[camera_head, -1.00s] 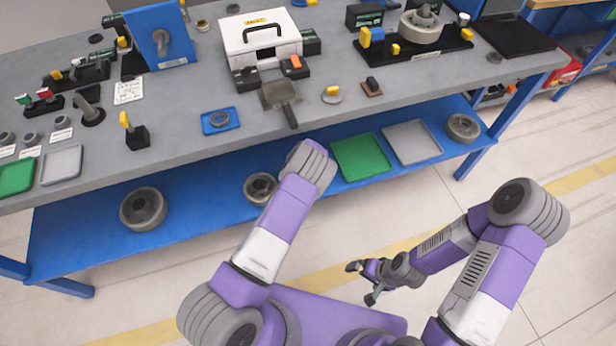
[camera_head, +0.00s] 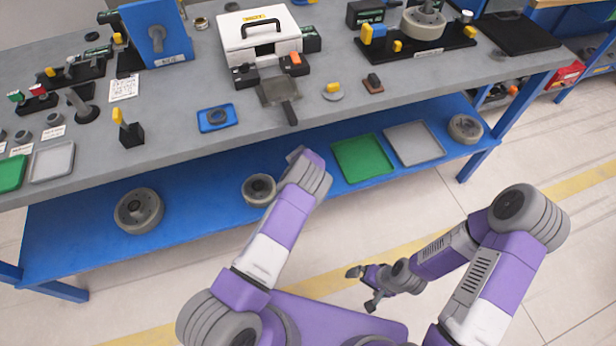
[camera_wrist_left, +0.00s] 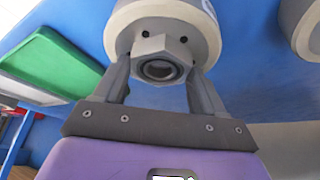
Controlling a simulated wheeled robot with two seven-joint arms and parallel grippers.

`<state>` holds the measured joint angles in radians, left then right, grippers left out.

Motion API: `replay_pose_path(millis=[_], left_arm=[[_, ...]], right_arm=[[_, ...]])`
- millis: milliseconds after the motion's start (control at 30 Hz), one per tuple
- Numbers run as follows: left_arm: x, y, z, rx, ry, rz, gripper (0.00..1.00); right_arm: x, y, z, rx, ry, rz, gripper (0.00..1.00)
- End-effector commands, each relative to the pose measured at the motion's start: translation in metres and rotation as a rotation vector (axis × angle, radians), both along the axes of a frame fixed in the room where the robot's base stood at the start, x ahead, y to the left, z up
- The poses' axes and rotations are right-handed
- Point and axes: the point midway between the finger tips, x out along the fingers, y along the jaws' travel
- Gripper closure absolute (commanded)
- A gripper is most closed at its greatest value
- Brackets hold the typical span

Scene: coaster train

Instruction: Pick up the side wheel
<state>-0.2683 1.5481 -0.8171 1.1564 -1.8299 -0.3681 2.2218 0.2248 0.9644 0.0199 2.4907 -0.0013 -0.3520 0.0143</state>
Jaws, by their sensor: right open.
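A grey wheel with a pale rim and a hexagonal hub fills the upper middle of the left wrist view (camera_wrist_left: 205,30). In the head view a grey wheel (camera_head: 259,189) lies on the blue lower shelf beside my left forearm. My left gripper (camera_wrist_left: 160,72) has one finger on each side of the hub, close to it. Whether the fingers touch the hub is unclear. The left gripper is hidden behind my arm in the head view. My right gripper (camera_head: 361,288) is open and empty, low over the floor, away from the shelf.
Two more grey wheels lie on the shelf, at left (camera_head: 139,210) and far right (camera_head: 465,128). A green tray (camera_head: 362,158) and a grey tray (camera_head: 414,143) lie between. The grey tabletop (camera_head: 190,100) overhangs the shelf and carries a white case (camera_head: 260,38) and several parts.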

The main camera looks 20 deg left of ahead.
Motion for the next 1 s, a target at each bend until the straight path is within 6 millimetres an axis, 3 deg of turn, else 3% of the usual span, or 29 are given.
replay_pose_path(millis=[33,300,400,800,1000], left_arm=[[0.0,0.0,0.0,0.0,0.0,-0.001,0.48],[0.0,0.0,0.0,0.0,0.0,-0.001,0.89],[0.0,0.0,0.0,0.0,0.0,-0.001,1.0],[0.004,0.0,0.008,0.003,-0.01,-0.002,1.0],[0.005,0.0,0.029,0.003,-0.013,-0.002,1.0]], right_arm=[[0.0,0.0,0.0,0.0,0.0,0.0,0.0],[0.0,0.0,0.0,0.0,0.0,0.0,0.0],[0.0,0.0,0.0,0.0,0.0,0.0,0.0],[0.0,0.0,0.002,0.0,0.0,0.0,0.0],[0.0,0.0,0.014,0.0,0.0,0.0,0.0]])
